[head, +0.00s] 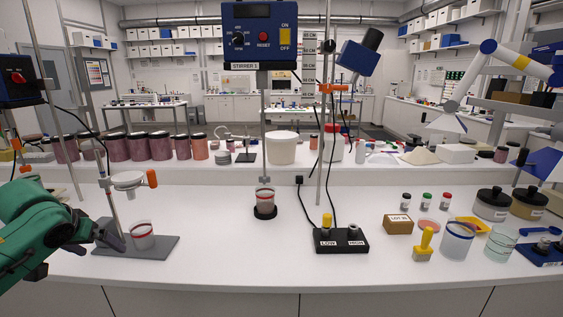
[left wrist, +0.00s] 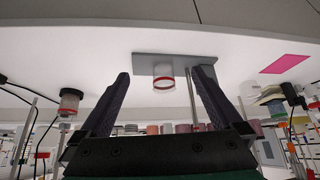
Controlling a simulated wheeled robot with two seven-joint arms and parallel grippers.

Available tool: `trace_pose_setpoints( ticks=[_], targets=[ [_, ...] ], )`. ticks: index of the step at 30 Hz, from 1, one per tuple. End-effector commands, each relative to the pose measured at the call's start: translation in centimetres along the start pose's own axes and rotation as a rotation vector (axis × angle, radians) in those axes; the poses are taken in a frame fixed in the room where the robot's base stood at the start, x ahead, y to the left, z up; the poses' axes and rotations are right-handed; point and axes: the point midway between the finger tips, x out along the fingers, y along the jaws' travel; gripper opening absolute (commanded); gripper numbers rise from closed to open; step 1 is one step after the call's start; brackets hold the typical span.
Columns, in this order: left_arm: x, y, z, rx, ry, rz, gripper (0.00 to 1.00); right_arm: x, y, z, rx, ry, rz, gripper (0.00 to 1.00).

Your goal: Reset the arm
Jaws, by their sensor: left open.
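My left gripper (head: 112,236) is at the left of the bench, at the end of my green arm, close to the grey stand base. In the left wrist view its two dark fingers (left wrist: 163,80) are wide apart with nothing held between them. A clear cup with a red band (head: 143,235) stands on the grey stand base (head: 160,250), just right of the gripper. The cup also shows beyond the open fingers in the left wrist view (left wrist: 163,83), apart from them. My right gripper is not in view.
A rod with a white ring holder (head: 128,181) rises from the stand base. A red-banded cup (head: 265,198) sits under the stirrer (head: 262,38). A black switch box (head: 341,240) stands right of centre. Jars, a brown box (head: 398,224) and a beaker (head: 457,240) crowd the right. The front middle is clear.

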Motion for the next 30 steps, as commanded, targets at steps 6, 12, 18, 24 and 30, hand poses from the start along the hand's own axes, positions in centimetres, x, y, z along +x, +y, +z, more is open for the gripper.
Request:
trace_pose_setpoints(
  ticks=[6,12,18,24,30],
  targets=[
    [2.5,2.7,1.8,0.091,-0.030,0.018,1.00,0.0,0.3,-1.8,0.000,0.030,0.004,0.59],
    [5.4,6.4,4.5,0.205,-0.059,0.051,1.00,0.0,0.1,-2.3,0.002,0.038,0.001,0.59],
    [8.9,11.8,9.8,0.354,-0.094,0.119,1.00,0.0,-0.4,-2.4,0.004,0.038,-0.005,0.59],
    [11.1,17.8,18.5,0.470,-0.114,0.221,1.00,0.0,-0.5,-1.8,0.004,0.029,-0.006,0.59],
    [10.7,19.1,25.9,0.457,-0.139,0.244,1.00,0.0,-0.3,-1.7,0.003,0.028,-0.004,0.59]
  ],
)
